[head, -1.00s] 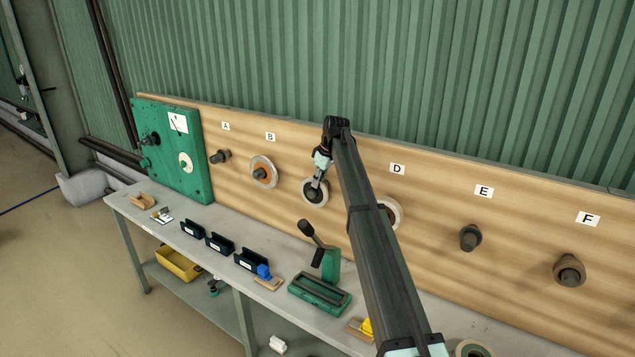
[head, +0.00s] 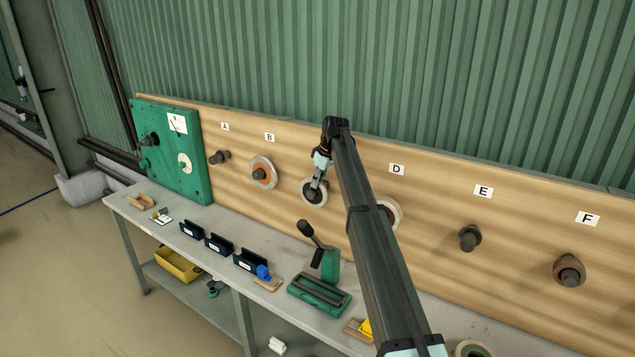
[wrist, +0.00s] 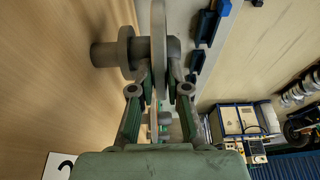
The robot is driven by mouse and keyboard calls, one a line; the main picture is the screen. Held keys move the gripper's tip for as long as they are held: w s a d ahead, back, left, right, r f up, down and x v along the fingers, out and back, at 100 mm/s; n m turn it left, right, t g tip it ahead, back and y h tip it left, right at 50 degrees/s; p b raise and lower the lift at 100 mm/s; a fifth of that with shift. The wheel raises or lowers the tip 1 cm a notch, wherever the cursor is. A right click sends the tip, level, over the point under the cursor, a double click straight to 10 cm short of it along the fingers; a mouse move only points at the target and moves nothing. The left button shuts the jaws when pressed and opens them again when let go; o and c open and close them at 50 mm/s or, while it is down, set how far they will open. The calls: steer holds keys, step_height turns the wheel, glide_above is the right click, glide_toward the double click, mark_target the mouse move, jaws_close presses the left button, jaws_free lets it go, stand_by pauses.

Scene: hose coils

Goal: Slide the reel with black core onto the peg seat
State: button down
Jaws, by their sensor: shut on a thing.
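The reel, a pale ring with a dark core (head: 313,199), is at the board between the B and D labels in the head view. In the wrist view its thin grey disc (wrist: 158,35) shows edge-on, upright. My gripper (head: 318,182) is shut on the reel's rim, with one finger on each face in the wrist view (wrist: 160,82). A grey peg seat (wrist: 103,55) with a round flange (wrist: 126,48) stands out from the board left of the disc. A short dark round end (wrist: 173,49) shows right of the disc. I cannot tell how far the reel is on the peg.
The wooden board (head: 430,205) carries an orange-centred reel (head: 263,172) at B, a pale reel (head: 396,212) near D partly behind my arm, and bare pegs at E (head: 470,238) and F (head: 569,270). Below, the bench (head: 215,272) holds a green lever tool (head: 322,285) and dark holders.

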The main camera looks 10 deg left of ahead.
steer(key=shift+w, duration=0.2)
steer(key=shift+w+d, duration=0.3)
steer(key=shift+w, duration=0.2)
steer(key=shift+w+d, duration=0.25)
steer(key=shift+w, duration=0.2)
steer(key=c, duration=1.1)
jaws_free()
steer(key=shift+o, duration=0.4)
steer(key=shift+s+r, duration=0.1)
steer(key=shift+r, duration=0.15)
steer(key=shift+p+v, duration=0.3)
steer(key=shift+v, duration=1.05)
steer(key=shift+d, duration=0.1)
steer(key=shift+p+v, duration=0.35)
steer(key=shift+v, duration=1.05)
